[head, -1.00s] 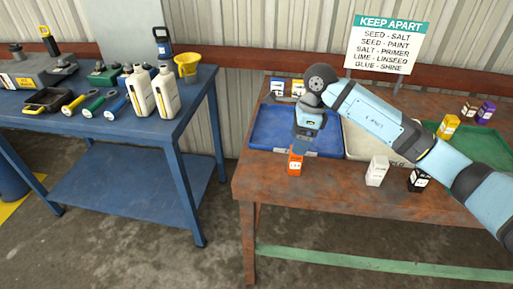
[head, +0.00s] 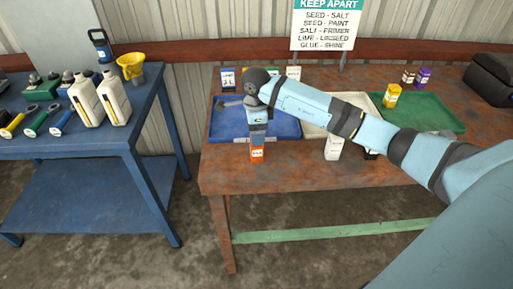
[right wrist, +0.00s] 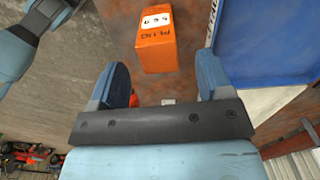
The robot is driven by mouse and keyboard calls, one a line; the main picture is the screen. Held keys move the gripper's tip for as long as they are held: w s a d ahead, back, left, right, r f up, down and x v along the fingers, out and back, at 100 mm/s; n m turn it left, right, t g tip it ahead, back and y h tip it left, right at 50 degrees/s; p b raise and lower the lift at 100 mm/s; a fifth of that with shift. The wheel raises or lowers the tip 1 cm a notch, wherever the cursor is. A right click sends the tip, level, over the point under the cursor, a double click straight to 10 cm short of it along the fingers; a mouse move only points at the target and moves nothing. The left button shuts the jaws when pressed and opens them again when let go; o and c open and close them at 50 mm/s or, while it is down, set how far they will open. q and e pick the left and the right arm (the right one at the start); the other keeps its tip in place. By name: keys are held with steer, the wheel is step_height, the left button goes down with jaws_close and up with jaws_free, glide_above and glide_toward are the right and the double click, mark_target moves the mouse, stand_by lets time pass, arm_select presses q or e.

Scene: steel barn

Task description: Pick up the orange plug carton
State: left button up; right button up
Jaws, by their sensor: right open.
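The orange plug carton (head: 257,154) stands on the rusty table near its front edge, just in front of the blue tray. In the right wrist view the orange carton (right wrist: 157,45) shows a white label and lies just beyond the fingertips, roughly between their lines. My right gripper (head: 258,143) points down right above the carton and covers its upper part in the head view. In the right wrist view my right gripper (right wrist: 165,70) is open, with nothing between its two blue fingers. My left gripper is not in view.
A blue tray (head: 222,134), a whitish tray (head: 312,128) and a green tray (head: 445,114) lie on the rusty table (head: 225,178). A white carton (head: 333,149) stands to the right, by a dark one. A blue bench (head: 95,185) with bottles stands left.

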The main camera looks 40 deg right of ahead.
step_height(320, 180, down, 4)
steer(key=shift+s+f, duration=0.1)
steer(key=c, duration=1)
step_height(320, 180, up, 20)
steer(key=shift+d+r+b, duration=0.1)
steer(key=shift+d+b, duration=0.05)
steer(key=shift+b, duration=0.15)
